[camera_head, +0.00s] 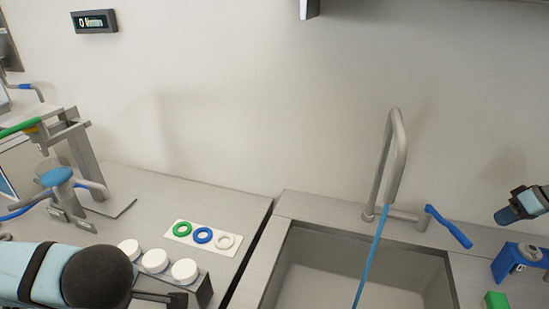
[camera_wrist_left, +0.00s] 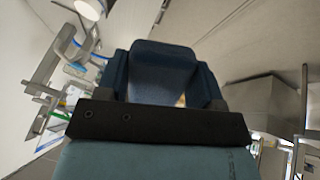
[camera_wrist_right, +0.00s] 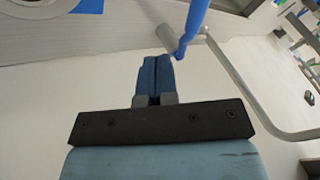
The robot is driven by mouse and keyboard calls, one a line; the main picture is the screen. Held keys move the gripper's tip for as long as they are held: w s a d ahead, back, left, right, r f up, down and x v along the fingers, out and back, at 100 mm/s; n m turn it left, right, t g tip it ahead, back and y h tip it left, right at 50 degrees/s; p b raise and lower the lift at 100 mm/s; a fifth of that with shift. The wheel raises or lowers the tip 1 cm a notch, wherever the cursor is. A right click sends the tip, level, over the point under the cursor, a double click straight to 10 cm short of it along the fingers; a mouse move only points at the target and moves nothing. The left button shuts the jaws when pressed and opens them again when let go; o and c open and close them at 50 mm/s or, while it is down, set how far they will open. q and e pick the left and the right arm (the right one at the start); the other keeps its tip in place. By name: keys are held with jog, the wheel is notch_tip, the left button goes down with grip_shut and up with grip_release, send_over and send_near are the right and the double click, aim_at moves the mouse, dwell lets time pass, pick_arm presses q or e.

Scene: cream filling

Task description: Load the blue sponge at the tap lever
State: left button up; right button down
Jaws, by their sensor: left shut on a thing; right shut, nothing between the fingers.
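The blue tap lever (camera_head: 448,227) sticks out to the right of the grey tap (camera_head: 396,160) above the sink. A blue stream (camera_head: 372,255) runs down from the spout. My right gripper (camera_head: 502,217) is shut and empty, to the right of the lever. In the right wrist view its closed fingers (camera_wrist_right: 155,62) are close to the lever (camera_wrist_right: 193,25); I cannot tell the exact gap. My left gripper (camera_wrist_left: 163,85) is shut on a dark blue block, apparently the blue sponge (camera_wrist_left: 163,70), seen between its fingers. The head view does not show that sponge clearly.
The sink (camera_head: 345,285) lies below the tap. A blue stand (camera_head: 518,262) and a green block (camera_head: 495,300) are at its right. White-lidded jars (camera_head: 155,261) and a white card with green, blue and white rings (camera_head: 203,236) are on the left counter.

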aim_at(448, 225)
pick_arm(q)
jog(key=shift+s+r+p, duration=0.25)
jog(key=shift+r+p, duration=0.1)
jog(key=shift+r, duration=0.2)
jog(key=shift+w+r, duration=0.15)
jog(key=shift+w, duration=0.05)
jog(key=shift+s+r+p, duration=0.15)
jog(key=shift+p, duration=0.15)
pick_arm(e)
jog(key=a+f, duration=0.4)
jog(key=a, duration=0.2)
jog(key=shift+a+f, duration=0.15)
jog(key=shift+f, duration=0.15)
jog(key=shift+w, duration=0.15)
